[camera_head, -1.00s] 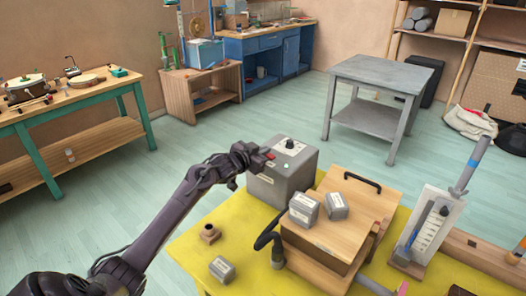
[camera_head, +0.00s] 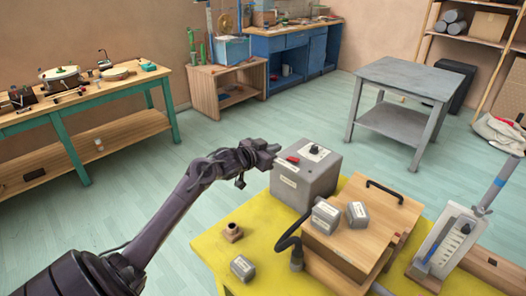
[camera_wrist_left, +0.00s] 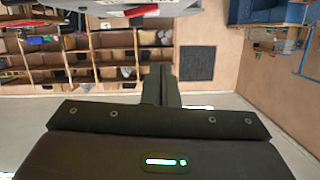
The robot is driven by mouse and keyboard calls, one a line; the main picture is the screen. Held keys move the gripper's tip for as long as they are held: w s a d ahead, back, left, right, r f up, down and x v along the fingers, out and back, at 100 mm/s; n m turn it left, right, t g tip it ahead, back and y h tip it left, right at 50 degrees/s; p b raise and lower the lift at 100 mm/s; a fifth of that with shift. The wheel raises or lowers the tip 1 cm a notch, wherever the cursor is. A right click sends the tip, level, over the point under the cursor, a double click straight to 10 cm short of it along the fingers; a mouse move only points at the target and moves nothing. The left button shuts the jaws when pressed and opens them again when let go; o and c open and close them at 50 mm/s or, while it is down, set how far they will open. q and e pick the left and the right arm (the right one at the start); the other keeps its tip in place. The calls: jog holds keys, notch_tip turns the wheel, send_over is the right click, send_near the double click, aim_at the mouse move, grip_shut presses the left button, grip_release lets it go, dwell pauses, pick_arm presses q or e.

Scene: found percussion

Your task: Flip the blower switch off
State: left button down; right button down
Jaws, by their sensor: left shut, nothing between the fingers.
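The blower is a grey box (camera_head: 304,182) on the yellow table top. Its top carries a red switch (camera_head: 293,160) near the left edge and a round black knob (camera_head: 314,149). I cannot tell which way the switch is set. My left gripper (camera_head: 274,152) is shut and empty, just left of the switch at about the height of the box top, seemingly apart from it. In the left wrist view its shut fingers (camera_wrist_left: 160,85) point ahead, and a grey body with a red part (camera_wrist_left: 141,11) shows at the top edge. My right gripper is not in view.
A wooden box (camera_head: 345,235) with a black handle stands right of the blower, with two small grey blocks on it. A black hose (camera_head: 288,241) runs beside it. Another grey block (camera_head: 243,268) lies on the yellow table (camera_head: 212,247). A white gauge board (camera_head: 445,240) stands at right.

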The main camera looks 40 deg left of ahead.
pick_arm(q)
jog(key=v, duration=0.4)
jog(key=shift+s+a, duration=0.15)
dwell(0.5)
